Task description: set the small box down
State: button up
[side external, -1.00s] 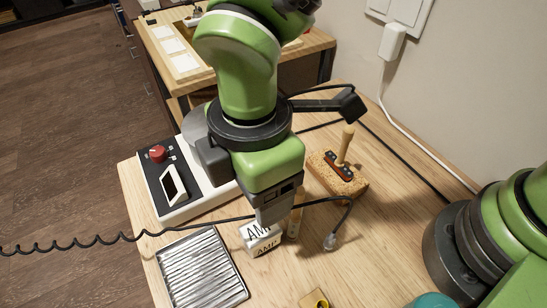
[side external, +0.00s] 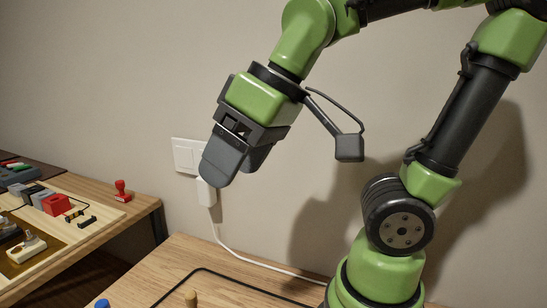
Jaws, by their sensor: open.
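My gripper (side external: 236,178) is high above the workbench (side external: 215,262), in front of the wall, tilted with its fingers pointing down and left. Its two broad grey fingers overlap from this angle; they are open, and no box shows between them. The small box is not in view, as most of the bench top lies below the picture's lower edge.
A white plug (side external: 207,192) sits in the wall socket (side external: 187,154) behind my fingers, its white cable running to the bench. A black cable (side external: 232,277) and a wooden handle tip (side external: 191,297) show low down. A side table with a red stamp (side external: 122,190) stands left.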

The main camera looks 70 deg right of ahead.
jog(key=s+d+m, duration=0.1)
jog(key=s+d+m+t, duration=0.1)
jog(key=m, duration=0.1)
jog(key=s+m, duration=0.1)
jog(key=shift+s+d+t+h, duration=0.3)
jog(key=shift+s+d+t, duration=0.1)
